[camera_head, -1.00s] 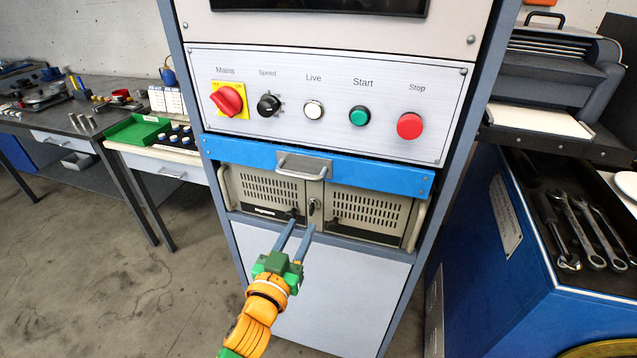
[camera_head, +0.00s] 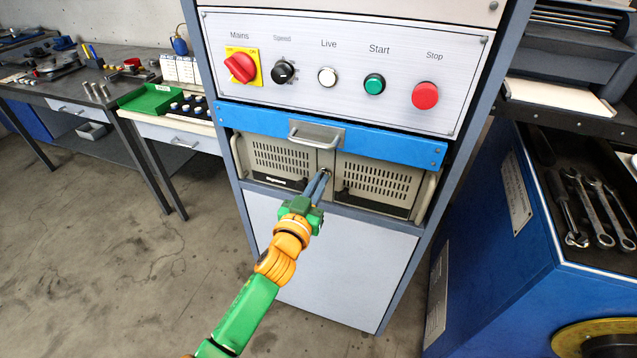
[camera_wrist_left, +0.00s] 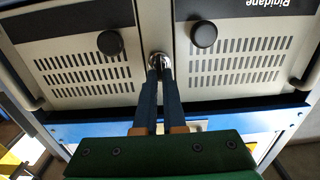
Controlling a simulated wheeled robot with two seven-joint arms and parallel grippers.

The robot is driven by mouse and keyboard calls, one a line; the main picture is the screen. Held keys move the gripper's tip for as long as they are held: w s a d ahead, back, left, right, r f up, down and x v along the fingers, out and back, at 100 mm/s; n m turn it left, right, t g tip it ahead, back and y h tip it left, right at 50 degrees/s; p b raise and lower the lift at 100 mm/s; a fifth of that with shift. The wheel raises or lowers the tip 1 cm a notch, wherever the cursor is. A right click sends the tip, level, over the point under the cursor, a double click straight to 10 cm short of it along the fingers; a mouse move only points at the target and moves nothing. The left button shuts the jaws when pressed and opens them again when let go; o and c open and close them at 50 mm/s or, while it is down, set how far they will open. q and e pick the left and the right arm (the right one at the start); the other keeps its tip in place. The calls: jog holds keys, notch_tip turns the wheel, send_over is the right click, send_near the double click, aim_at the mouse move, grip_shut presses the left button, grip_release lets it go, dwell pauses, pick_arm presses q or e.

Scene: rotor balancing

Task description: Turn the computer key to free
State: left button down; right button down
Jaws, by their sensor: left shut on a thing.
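The computer (camera_head: 376,184) is a beige rack unit with two vented panels, set below a blue drawer front in the cabinet. Its key (camera_wrist_left: 157,57) sits in a round silver lock on the centre strip between the panels. My left gripper (camera_head: 324,178) reaches up to that strip with its blue-grey fingers close together. In the left wrist view its fingertips (camera_wrist_left: 160,65) are at the lock, shut on the key. The fingers hide most of the key, so I cannot tell its angle. My right gripper is in neither view.
Black round knobs (camera_wrist_left: 204,34) flank the lock. The blue drawer front (camera_head: 390,148) with its metal handle (camera_head: 315,136) is just above the computer. Higher up are the Mains switch (camera_head: 240,68) and the Stop button (camera_head: 425,95). The floor to the left is clear.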

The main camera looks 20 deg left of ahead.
pick_arm(q)
jog(key=shift+m, duration=0.3)
jog(key=m, duration=0.8)
jog(key=shift+d+f+p, duration=0.1)
jog(key=shift+d+p, duration=0.15)
jog(key=shift+p, duration=0.1)
jog(key=m, duration=0.4)
jog(key=shift+d+f+m, duration=0.1)
jog(key=shift+m, duration=0.2)
jog(key=shift+f+m, duration=0.1)
jog(key=shift+m, duration=2.2)
jog(key=c, duration=1)
grip_release()
jog(key=shift+f, duration=0.1)
